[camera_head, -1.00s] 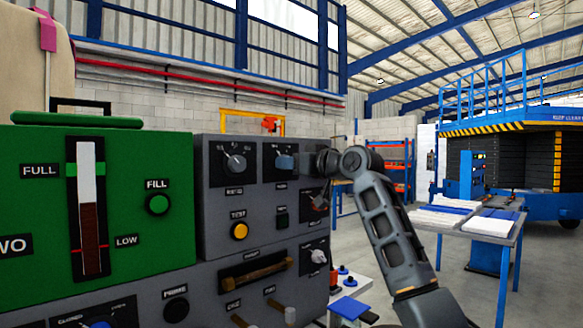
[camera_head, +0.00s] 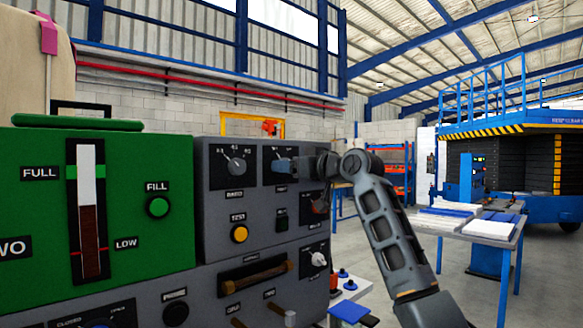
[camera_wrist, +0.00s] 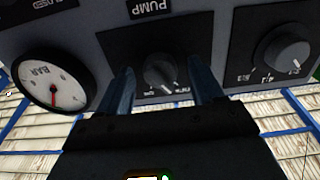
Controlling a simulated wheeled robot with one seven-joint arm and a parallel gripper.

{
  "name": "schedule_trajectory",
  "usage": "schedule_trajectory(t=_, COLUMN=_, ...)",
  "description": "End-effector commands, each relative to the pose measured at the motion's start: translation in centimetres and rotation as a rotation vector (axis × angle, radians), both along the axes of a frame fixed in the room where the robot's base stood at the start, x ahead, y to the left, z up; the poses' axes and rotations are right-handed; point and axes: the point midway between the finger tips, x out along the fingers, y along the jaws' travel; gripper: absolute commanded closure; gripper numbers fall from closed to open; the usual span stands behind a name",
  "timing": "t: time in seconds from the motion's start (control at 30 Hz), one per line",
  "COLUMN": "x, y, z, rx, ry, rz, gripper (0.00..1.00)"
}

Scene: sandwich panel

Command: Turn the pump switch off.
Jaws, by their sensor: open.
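The pump switch (camera_wrist: 160,74) is a dark round knob on a black plate, with the PUMP label (camera_wrist: 150,8) beside it. The wrist view is upside down. The knob's pale mark points to the lower right of that picture; the small position words are too blurred to read surely. My gripper (camera_wrist: 158,78) is open, with one blue finger on each side of the knob. I cannot tell whether the fingers touch it. In the head view my gripper (camera_head: 280,165) is at the pump plate on the grey panel (camera_head: 262,208) and covers the knob.
A selector knob (camera_head: 236,162) sits to the left of the pump plate, and a BAR gauge (camera_wrist: 54,82) to the other side. A yellow button (camera_head: 239,234) and a handle (camera_head: 254,274) are below. A green tank unit (camera_head: 100,215) stands at left.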

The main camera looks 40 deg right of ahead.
Motion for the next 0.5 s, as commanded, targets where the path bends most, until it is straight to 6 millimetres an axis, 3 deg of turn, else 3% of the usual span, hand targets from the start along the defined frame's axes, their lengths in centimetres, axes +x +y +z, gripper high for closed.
schedule_trajectory(t=0.17, x=-0.6, y=-0.1, z=0.0, rx=0.0, ry=-0.002, rz=-0.001, gripper=0.34)
schedule_trajectory(t=0.5, x=-5.8, y=-0.2, z=-0.1, rx=0.0, ry=-0.002, rz=-0.001, gripper=0.34)
